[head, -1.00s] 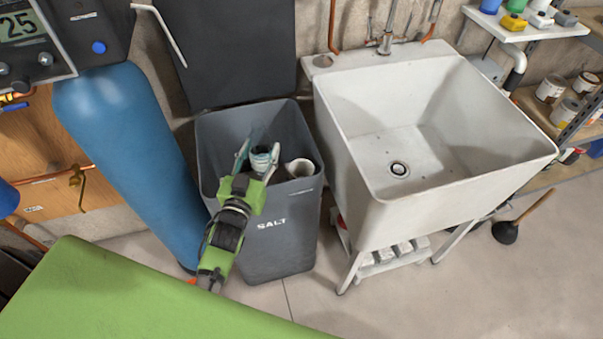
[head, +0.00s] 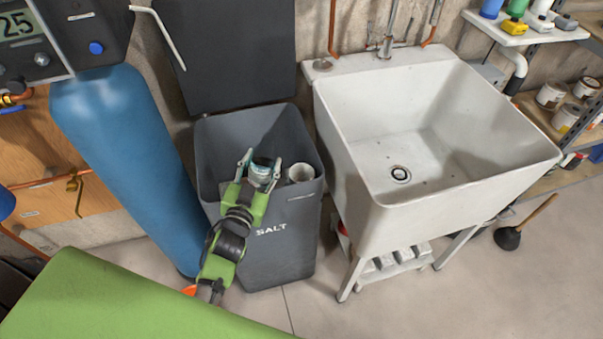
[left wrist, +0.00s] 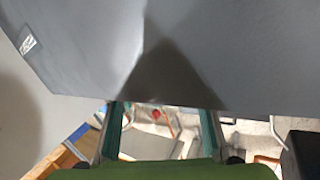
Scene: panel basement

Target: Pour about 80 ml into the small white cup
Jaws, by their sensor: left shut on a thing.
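My left gripper (head: 260,168) reaches over the front of the open grey salt bin (head: 215,160). Its teal fingers are shut around a small pale blue-white round container (head: 261,178) with a dark top. In the left wrist view the two fingers (left wrist: 163,130) stand apart, and I cannot make out the held container clearly there. A white round open-topped piece (head: 300,173) stands in the bin just right of the gripper; I cannot tell if it is a cup or a pipe end. No other small white cup can be made out. My right gripper is not in view.
A white utility sink (head: 400,140) with a tap stands right of the bin. A blue tank (head: 120,160) stands at the left. The bin's dark lid (head: 235,55) is raised behind it. Shelves with cans (head: 565,117) are at the far right.

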